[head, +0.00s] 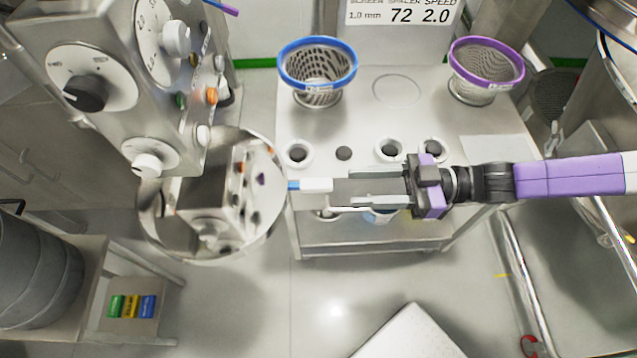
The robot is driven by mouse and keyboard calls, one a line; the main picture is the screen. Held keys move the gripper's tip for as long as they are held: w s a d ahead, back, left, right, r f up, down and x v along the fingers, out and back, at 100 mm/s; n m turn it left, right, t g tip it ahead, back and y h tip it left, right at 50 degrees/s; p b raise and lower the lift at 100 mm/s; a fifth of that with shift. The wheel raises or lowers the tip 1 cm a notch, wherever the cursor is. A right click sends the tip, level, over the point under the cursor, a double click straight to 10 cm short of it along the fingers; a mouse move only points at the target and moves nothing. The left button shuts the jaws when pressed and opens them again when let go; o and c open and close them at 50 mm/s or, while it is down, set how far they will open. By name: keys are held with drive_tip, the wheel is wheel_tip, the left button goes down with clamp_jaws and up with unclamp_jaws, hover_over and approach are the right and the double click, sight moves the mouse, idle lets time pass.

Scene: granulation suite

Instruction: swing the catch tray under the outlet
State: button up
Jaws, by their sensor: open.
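The catch tray (262,212) looks like a round, mirror-bright dish at left centre, below the control panel in the picture, and it reflects the panel's knobs. A short white handle (318,185) with a blue collar sticks out from its right side. My gripper (345,188) comes in from the right over the front of the steel cart. Its jaws are open, one finger on each side of the handle's line, with the handle's end at or just beyond the fingertips. I cannot tell whether they touch. I cannot make out the outlet; it may be hidden.
The knobbed control panel (125,75) stands at upper left. The steel cart (370,120) carries a blue-rimmed screen (318,65) and a purple-rimmed screen (486,70). A drum (40,265) is at lower left. Floor (310,310) in front is mostly clear.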

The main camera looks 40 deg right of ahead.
sight(317, 188)
drive_tip(key=p+x, duration=0.1)
drive_tip(key=x, duration=0.7)
drive_tip(key=shift+w+a+r+p, duration=0.15)
drive_tip(key=shift+w+a+p, duration=0.05)
drive_tip(key=shift+p, duration=0.15)
clamp_jaws()
idle(1.1)
